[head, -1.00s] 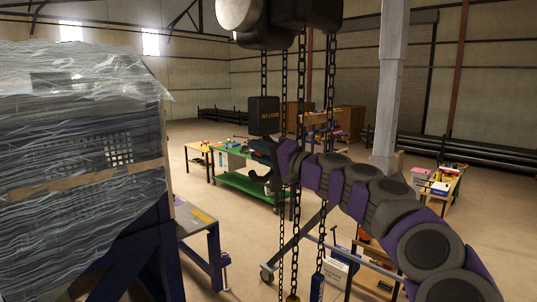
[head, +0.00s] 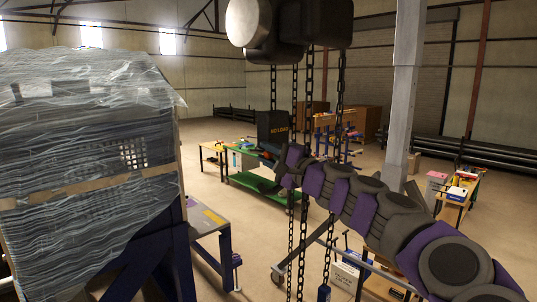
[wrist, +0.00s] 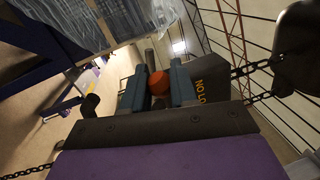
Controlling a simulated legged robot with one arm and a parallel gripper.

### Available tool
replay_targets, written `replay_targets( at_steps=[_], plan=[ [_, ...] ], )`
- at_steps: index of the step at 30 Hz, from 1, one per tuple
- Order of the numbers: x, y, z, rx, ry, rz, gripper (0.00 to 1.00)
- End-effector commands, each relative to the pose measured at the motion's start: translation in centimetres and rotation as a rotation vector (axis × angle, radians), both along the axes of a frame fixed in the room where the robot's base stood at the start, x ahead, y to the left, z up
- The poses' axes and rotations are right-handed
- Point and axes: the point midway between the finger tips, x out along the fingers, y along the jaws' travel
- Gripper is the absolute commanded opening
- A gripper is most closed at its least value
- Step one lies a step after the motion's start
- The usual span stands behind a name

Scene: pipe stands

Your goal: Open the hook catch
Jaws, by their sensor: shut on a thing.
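The block also shows in the wrist view (wrist: 205,85), tilted, just beyond my jaws. There my gripper (wrist: 158,88) has its two blue-grey jaws closed around a small orange-red knob (wrist: 159,83). A grey rod (wrist: 150,58) stands just behind the knob. I cannot clearly make out the hook or its catch; the jaws and block hide that spot.
Several dark chains (head: 308,90) hang from a hoist (head: 290,22) close to my arm. A plastic-wrapped crate (head: 90,140) on a blue stand fills the left. A green workbench (head: 250,185) and a grey column (head: 404,95) stand behind. Open floor lies between.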

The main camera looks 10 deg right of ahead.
Motion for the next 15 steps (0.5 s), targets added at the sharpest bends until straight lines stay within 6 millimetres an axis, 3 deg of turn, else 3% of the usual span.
replay_targets(
  at_steps=[11,12,15],
  plan=[
    [-0.04,0.14,-0.09,0.004,0.004,0.004,0.00],
    [-0.04,0.14,-0.09,0.003,0.005,0.004,0.29],
    [-0.04,0.12,-0.08,0.003,0.003,0.003,0.38]
  ],
)
